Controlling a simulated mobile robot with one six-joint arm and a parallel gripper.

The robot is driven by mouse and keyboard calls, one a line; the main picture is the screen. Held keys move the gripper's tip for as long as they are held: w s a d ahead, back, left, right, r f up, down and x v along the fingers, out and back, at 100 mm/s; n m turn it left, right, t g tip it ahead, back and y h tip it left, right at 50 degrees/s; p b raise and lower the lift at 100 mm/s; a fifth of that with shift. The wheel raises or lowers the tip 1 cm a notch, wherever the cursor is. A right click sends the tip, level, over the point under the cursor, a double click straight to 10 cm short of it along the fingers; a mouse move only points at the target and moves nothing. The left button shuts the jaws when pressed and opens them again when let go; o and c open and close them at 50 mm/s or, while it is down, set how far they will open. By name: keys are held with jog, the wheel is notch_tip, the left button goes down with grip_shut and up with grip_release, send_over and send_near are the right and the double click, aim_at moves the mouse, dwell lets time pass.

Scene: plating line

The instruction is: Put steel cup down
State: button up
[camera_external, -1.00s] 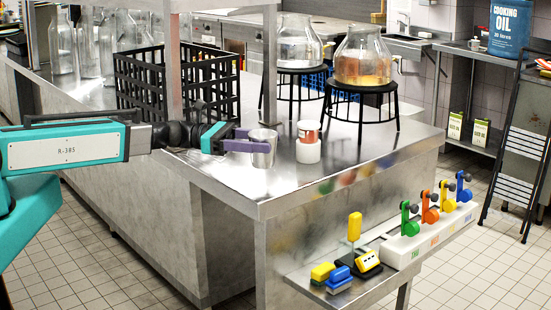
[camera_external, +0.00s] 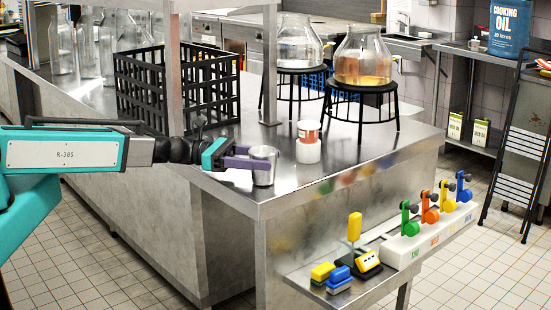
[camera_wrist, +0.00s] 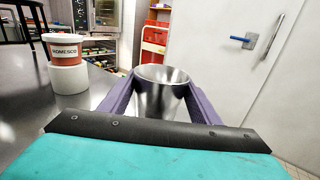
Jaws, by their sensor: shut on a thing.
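The steel cup (camera_external: 264,168) is upright at the steel counter's (camera_external: 330,178) left front edge, and looks to be on or just above the top; I cannot tell which. My gripper (camera_external: 262,158) is shut around it, a purple finger on each side. In the wrist view the cup (camera_wrist: 160,92) sits between the two fingers of my gripper (camera_wrist: 160,100), its open rim showing and its lower part hidden behind my wrist.
A white tub with a red label (camera_external: 308,143) stands just right of the cup; it also shows in the wrist view (camera_wrist: 66,62). A black crate (camera_external: 205,90) and glass jars on black stands (camera_external: 362,90) are behind. Counter to the right front is clear.

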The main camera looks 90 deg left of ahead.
jog(key=shift+f, duration=0.2)
jog(key=o, duration=1.1)
jog(key=shift+s, duration=0.1)
jog(key=s+a+b, duration=0.1)
jog(key=s, duration=0.3)
jog(key=s+b, duration=0.2)
jog(key=s, duration=0.3)
jog(key=s+a+b, duration=0.1)
jog(key=s, duration=0.3)
jog(key=shift+s+a+b, duration=0.2)
jog(key=shift+a+b, duration=0.1)
jog(key=shift+b, duration=0.05)
